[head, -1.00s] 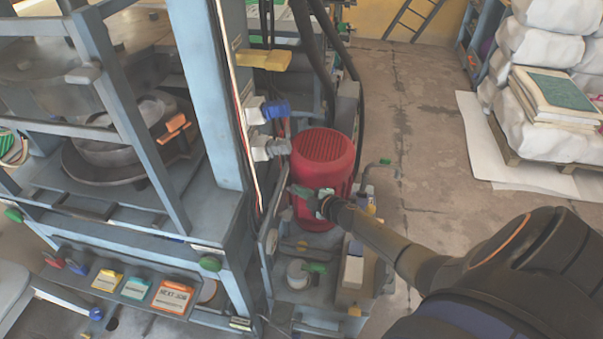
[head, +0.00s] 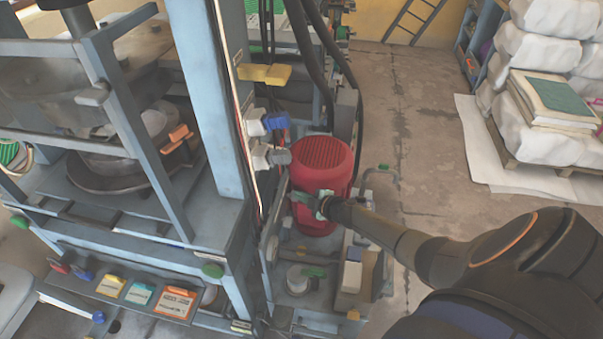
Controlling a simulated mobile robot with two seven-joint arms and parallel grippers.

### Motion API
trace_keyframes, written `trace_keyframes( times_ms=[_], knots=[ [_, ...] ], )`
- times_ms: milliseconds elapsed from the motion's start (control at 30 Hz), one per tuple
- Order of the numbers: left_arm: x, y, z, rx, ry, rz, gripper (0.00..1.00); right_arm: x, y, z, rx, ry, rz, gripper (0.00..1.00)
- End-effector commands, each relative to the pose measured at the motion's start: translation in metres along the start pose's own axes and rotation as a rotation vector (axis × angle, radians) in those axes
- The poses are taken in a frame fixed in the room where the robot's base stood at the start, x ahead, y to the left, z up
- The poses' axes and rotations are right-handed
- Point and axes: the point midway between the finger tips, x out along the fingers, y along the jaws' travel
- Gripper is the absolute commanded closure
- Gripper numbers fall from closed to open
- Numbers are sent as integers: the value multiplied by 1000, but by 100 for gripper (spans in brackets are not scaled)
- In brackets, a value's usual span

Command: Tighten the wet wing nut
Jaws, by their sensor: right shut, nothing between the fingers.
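My right gripper (head: 302,199) is shut and empty. It is in front of the lower left part of a red ribbed motor (head: 321,172), beside the blue press frame; I cannot tell whether it touches anything. I cannot single out the wet wing nut for sure. A grey-handled fitting (head: 273,157) and a blue-handled one (head: 268,122) stick out of the press post, above and left of my gripper. My left gripper is not in view.
The press (head: 222,110) with its bars fills the left side. Black hoses (head: 311,75) hang behind the motor. An open box (head: 356,266) stands below my right forearm. White sacks (head: 548,80) are stacked at the right. The floor (head: 413,130) between is clear.

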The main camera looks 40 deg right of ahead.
Motion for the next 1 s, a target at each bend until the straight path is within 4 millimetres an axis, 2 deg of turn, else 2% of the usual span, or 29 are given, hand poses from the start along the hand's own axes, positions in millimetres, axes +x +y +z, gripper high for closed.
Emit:
trace_keyframes(
  times_ms=[1000],
  knots=[
    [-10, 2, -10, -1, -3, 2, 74, 0, 5, 1, 48, -1, -46, 100]
  ],
)
